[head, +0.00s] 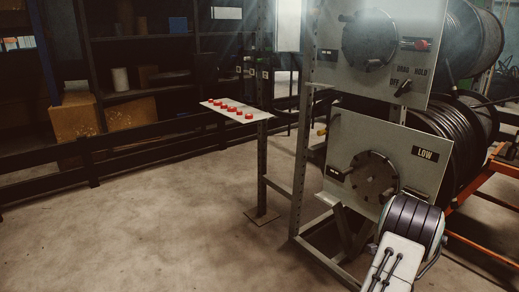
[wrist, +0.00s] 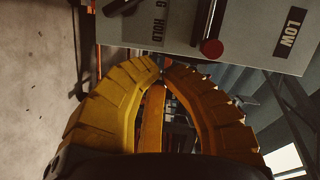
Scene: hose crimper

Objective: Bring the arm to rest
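In the wrist view, the two curved yellow fingers of my gripper (wrist: 163,70) arch inward and their tips come together. I see nothing held between the tips. Beyond them is a grey panel (wrist: 250,35) with a red knob (wrist: 211,48) and the words HOLD and LOW. In the head view, part of my arm (head: 405,240) rises at the lower right, in front of the lower machine panel (head: 415,150). My gripper does not show in the head view.
The upper panel (head: 340,75) carries a dial, a red knob (head: 421,44) and a black lever (head: 402,88). Black hose reels (head: 445,125) stand behind on an orange frame (head: 480,250). A small shelf (head: 222,106) holds several red buttons. Floor at left is clear.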

